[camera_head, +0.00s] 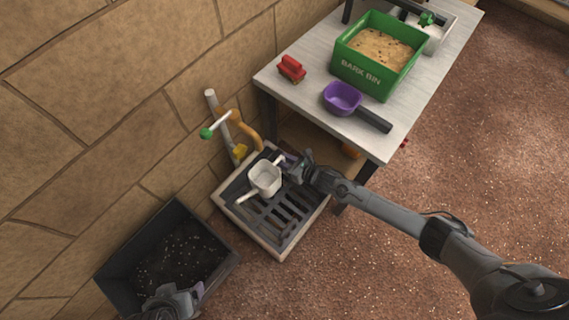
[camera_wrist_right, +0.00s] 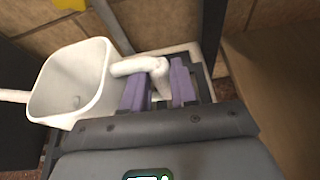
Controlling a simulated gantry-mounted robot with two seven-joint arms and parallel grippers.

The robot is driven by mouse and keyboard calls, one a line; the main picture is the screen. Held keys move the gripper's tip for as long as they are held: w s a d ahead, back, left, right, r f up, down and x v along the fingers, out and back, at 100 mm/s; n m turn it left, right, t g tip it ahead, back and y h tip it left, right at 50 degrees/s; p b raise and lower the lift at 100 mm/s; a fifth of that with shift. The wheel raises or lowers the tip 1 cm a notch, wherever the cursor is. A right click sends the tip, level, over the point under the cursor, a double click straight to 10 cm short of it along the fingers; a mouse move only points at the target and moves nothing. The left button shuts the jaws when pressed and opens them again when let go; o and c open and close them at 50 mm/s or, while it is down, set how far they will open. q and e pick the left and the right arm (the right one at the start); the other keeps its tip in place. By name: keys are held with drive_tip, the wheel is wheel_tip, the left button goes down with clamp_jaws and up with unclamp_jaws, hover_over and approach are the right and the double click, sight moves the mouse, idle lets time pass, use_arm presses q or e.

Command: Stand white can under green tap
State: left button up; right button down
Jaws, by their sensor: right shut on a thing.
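The white can (camera_head: 265,178), with a spout and a handle, is upright over the slatted drain tray (camera_head: 301,222). I cannot tell whether it touches the slats. My right gripper (camera_head: 291,165) is shut on its handle. In the right wrist view the purple fingers (camera_wrist_right: 158,88) sit on either side of the white handle, with the can (camera_wrist_right: 72,85) to their left.
A dark box of soil (camera_head: 216,276) stands left of the tray, beneath my left gripper. A table (camera_head: 300,101) at the upper right holds a green bark bin (camera_head: 361,72), a purple scoop (camera_head: 342,97) and a red object (camera_head: 291,69). Open floor lies in front.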

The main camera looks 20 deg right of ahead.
drive_tip(key=shift+a+f, duration=0.1)
drive_tip(key=shift+f, duration=0.4)
use_arm(q)
drive_tip(key=shift+s+f, duration=0.1)
drive_tip(key=shift+f, duration=0.2)
drive_tip(key=shift+d, duration=0.1)
use_arm(e)
drive_tip(key=c, duration=1.3)
unclamp_jaws()
drive_tip(key=shift+f, duration=0.1)
use_arm(q)
drive_tip(key=shift+f, duration=0.1)
use_arm(e)
drive_tip(key=o, duration=0.4)
